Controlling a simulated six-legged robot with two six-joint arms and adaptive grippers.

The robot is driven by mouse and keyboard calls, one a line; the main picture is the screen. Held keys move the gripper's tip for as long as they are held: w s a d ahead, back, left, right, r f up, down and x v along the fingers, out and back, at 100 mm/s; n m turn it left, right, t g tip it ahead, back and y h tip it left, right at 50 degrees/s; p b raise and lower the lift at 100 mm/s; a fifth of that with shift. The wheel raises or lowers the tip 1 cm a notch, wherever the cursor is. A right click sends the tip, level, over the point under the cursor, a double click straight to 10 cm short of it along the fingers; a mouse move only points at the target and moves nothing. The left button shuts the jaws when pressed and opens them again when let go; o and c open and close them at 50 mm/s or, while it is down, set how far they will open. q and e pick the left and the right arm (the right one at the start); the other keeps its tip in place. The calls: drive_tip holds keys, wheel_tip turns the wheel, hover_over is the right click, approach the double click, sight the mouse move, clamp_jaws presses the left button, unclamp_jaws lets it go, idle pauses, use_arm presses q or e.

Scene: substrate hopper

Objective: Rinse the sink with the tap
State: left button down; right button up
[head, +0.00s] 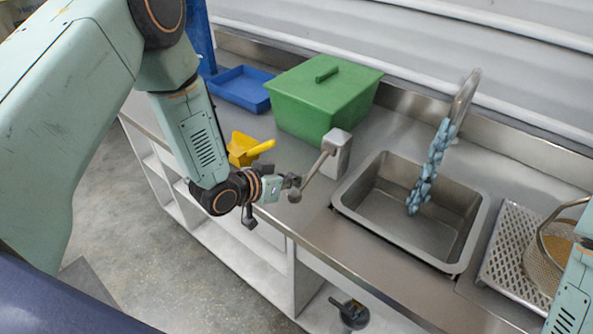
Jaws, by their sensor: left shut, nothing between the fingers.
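The steel sink (462,262) is set in the counter. The tap spout (466,97) arches over its back edge, and a blue stream of water (432,165) runs from it into the basin. A grey box (337,152) left of the sink carries a lever (316,168) with a round knob (294,196) at its lower left end. My left gripper (295,182) is shut and empty, right beside the knob; whether they touch I cannot tell. Part of my right arm shows at the right edge, but its gripper is out of view.
A green lidded bin (325,95), a blue tray (242,88) and a yellow scoop (245,150) stand left of the sink. A perforated drain board (505,262) with a wire-handled sieve (550,262) is at right. A small dark object (352,314) is low under the counter.

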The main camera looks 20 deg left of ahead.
use_arm(q)
drive_tip(key=shift+f+b, duration=0.5)
drive_tip(key=shift+f, duration=0.6)
drive_tip(key=shift+s, duration=0.1)
use_arm(e)
drive_tip(key=shift+s+f, duration=0.1)
drive_tip(key=shift+f, duration=0.65)
use_arm(q)
drive_tip(key=shift+s+d+f, duration=0.1)
drive_tip(key=shift+f, duration=0.1)
idle(0.4)
drive_tip(key=shift+r, duration=0.15)
use_arm(e)
drive_tip(key=shift+r, duration=0.1)
idle(0.8)
